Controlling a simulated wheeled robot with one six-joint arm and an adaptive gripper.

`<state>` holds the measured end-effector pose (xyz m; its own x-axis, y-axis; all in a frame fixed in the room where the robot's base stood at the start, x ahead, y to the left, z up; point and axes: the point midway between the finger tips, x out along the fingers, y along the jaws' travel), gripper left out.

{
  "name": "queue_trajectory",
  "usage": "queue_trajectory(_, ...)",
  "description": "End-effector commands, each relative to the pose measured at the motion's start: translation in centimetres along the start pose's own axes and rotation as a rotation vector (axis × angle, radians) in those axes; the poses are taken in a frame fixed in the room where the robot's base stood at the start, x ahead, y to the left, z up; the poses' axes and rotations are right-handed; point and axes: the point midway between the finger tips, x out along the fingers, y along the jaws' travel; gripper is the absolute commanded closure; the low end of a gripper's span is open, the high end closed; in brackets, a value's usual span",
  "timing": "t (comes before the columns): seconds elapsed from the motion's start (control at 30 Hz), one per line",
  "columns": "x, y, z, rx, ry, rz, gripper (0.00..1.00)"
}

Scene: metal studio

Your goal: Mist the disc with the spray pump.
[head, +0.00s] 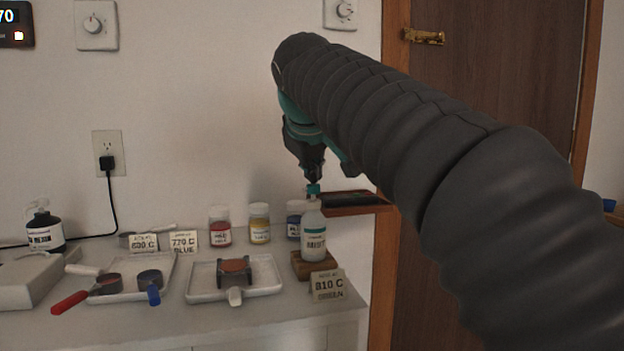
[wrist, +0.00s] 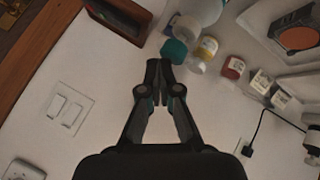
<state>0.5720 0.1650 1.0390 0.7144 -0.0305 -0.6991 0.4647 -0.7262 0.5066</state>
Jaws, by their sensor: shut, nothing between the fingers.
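The spray pump (head: 314,237) is a white bottle with a teal top and a label reading MIST. It stands upright on a small wooden block (head: 301,268). The wrist view shows its teal top (wrist: 174,50) just beyond my fingertips. A copper-brown disc (head: 234,265) lies on a dark stand in the middle white tray; the wrist view shows it at the upper right (wrist: 298,38). My gripper (head: 313,178) points down over the pump's top with its fingers shut and empty (wrist: 157,66). I cannot tell whether the tips touch the top.
A dark-topped wooden shelf (head: 354,208) is close right of the pump. Jars with red (head: 220,238) and yellow (head: 260,236) contents stand behind the tray. The left tray (head: 131,293) holds two dark cups with handles. A 810 C GREEN card (head: 328,286) stands in front.

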Motion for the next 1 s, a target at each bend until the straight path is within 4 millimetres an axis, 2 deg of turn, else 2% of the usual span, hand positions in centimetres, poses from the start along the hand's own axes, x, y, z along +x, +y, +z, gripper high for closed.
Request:
queue_trajectory(0.1,-1.1,0.8,-0.8,0.0,0.001,0.0,1.0)
queue_trajectory(0.57,-3.4,2.5,-2.5,0.002,0.003,0.002,1.0)
queue_trajectory(1.0,-3.7,2.7,-2.6,0.001,0.003,0.002,1.0)
